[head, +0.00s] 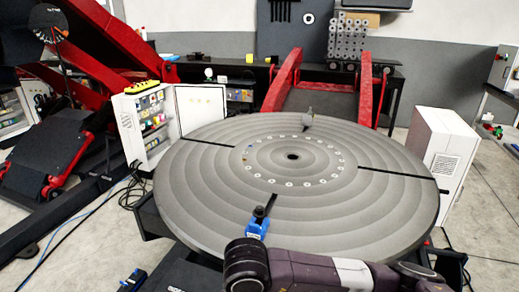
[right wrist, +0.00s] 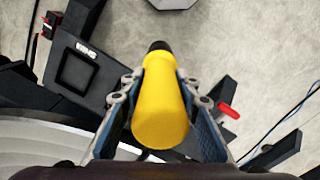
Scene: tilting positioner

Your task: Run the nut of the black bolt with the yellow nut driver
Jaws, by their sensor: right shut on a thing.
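The yellow nut driver (right wrist: 162,105) is in my right gripper (right wrist: 160,88) in the right wrist view. The gripper is shut on its yellow handle, with a blue-padded finger on each side. Its dark end points to the top of the picture, over the floor. In the head view my right arm crosses the bottom, but I cannot make out its gripper or the driver. The round grey table (head: 390,215) of the positioner carries a ring of small pale round pieces around its centre hole. I cannot tell the black bolt or its nut among them. My left gripper is not in view.
A blue block with a dark upright part (head: 257,225) sits at the table's near side. A small grey piece (head: 309,116) stands on its far side. A white cabinet (head: 440,160) stands at the right, and an open white cabinet (head: 142,122) at the left.

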